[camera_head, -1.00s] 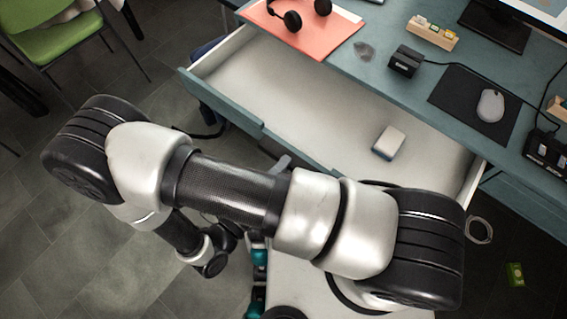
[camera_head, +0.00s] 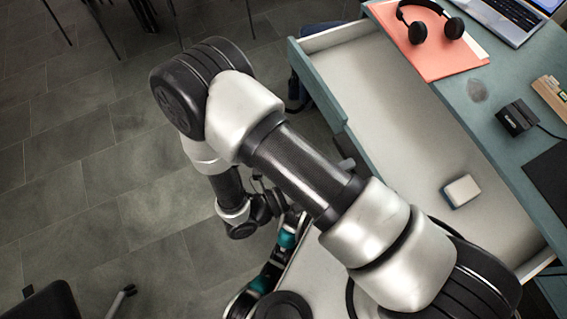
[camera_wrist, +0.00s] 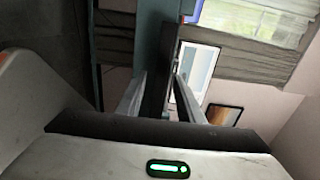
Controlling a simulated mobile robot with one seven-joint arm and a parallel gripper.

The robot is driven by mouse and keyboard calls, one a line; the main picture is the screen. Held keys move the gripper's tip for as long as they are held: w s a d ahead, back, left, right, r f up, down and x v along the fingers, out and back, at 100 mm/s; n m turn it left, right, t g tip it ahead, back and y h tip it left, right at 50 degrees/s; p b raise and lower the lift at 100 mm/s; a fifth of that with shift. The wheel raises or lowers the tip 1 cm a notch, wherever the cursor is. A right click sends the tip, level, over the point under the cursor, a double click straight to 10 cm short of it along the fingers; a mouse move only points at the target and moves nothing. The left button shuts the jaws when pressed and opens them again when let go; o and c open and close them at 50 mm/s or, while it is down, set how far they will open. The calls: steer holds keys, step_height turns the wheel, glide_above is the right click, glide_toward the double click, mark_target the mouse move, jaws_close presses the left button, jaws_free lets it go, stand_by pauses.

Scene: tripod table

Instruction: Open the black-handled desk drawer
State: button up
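The desk drawer (camera_head: 390,110) stands pulled well out from the teal desk in the head view, its pale inside showing. Its teal front (camera_head: 319,88) faces the floor on the left, and my arm covers part of it. I cannot make out the black handle clearly in the head view. My gripper is mostly hidden there. In the wrist view the two fingers of my gripper (camera_wrist: 160,92) stand apart, with a dark upright piece between them, below a teal edge (camera_wrist: 152,28). I cannot tell whether they press on it.
A small white and blue block (camera_head: 461,190) lies in the drawer. On the desk are headphones (camera_head: 450,27) on an orange folder (camera_head: 440,60), a laptop (camera_head: 505,18) and a black box (camera_head: 516,117). A dark chair (camera_head: 50,300) is at lower left. The tiled floor (camera_head: 90,180) on the left is mostly clear.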

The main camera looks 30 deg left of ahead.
steer(key=v, duration=1.6)
steer(key=shift+p, duration=0.3)
steer(key=shift+s, duration=0.15)
